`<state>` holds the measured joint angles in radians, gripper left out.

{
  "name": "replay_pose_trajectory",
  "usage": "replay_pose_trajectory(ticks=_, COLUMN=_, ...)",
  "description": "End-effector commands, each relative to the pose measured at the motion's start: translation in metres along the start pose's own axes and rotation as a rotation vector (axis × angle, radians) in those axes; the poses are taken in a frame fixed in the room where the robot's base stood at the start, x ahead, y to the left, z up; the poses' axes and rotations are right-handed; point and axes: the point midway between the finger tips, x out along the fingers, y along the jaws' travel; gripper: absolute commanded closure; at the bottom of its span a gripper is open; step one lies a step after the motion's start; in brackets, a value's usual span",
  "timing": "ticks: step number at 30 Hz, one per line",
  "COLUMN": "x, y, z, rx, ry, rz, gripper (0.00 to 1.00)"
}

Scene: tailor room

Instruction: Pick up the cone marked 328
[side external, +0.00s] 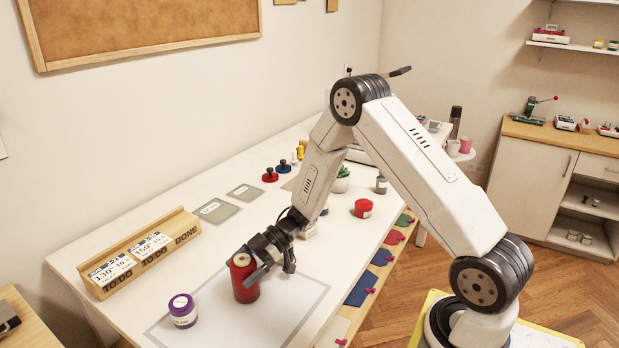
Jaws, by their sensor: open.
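A tall red cone or spool (245,290) with a tan top stands upright on the white table, inside a grey outlined rectangle. My gripper (251,265) is open at its upper part, coming from the upper right. One dark finger passes in front of its right side; I cannot tell whether the fingers touch it. A purple spool (183,318) with a pale label stands left of it. A shorter red spool (363,213) with a label stands farther back, right of my wrist. No 328 marking is readable on any of them.
A wooden holder (182,223) with two cards, printed 130° and 150°, and TO DO and DONE lettering stands along the wall side. Grey mats (214,210), dark-knobbed pieces and a small plant (342,181) are farther back. The outlined area's front is clear.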

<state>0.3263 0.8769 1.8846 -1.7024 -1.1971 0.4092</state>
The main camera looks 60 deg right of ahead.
Motion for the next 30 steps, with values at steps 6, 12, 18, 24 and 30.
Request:
replay_pose_trajectory(ticks=6, x=-0.0003, y=0.0, z=-0.0001, rx=0.0, ry=0.0, rz=0.0, gripper=0.0)
replay_pose_trajectory(ticks=12, x=-0.0003, y=0.0, z=-0.0002, rx=0.0, ry=0.0, rz=0.0, gripper=0.57)
replay_pose_trajectory(ticks=18, x=-0.0004, y=0.0001, z=-0.0004, rx=0.0, ry=0.001, rz=0.0, gripper=0.87)
replay_pose_trajectory(ticks=24, x=-0.0008, y=0.0002, z=-0.0012, rx=-0.001, ry=0.001, rz=0.0, gripper=0.87)
replay_pose_trajectory(ticks=30, x=-0.0034, y=0.0005, z=-0.0078, rx=-0.002, ry=0.001, rz=0.001, gripper=0.87)
